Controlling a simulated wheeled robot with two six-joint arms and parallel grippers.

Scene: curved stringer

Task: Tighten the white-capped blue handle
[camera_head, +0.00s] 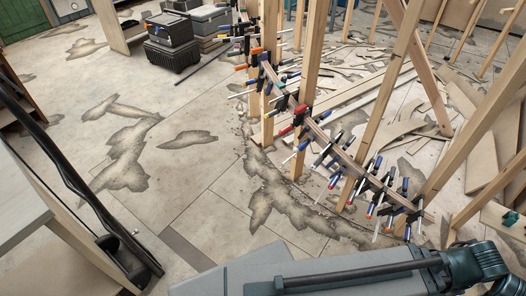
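A curved wooden strip (335,150) runs between upright posts from the upper middle to the lower right. Many small bar clamps grip it, with blue, red, black and orange handles and thin pale bars. Blue handles show on a clamp near the middle (303,145), on one below it (333,183) and in the dense cluster at the lower right (405,186). The handles are too small to tell which one has the white cap, or how tight any clamp is. Neither of my grippers can be made out, and none is seen at the clamps.
Upright wooden posts (382,95) and a slanted brace (428,70) stand around the strip. Loose boards (365,92) and scraps lie behind it. A black toolbox (172,52) stands at the upper left. The cracked tile floor (190,180) left of the strip is mostly clear.

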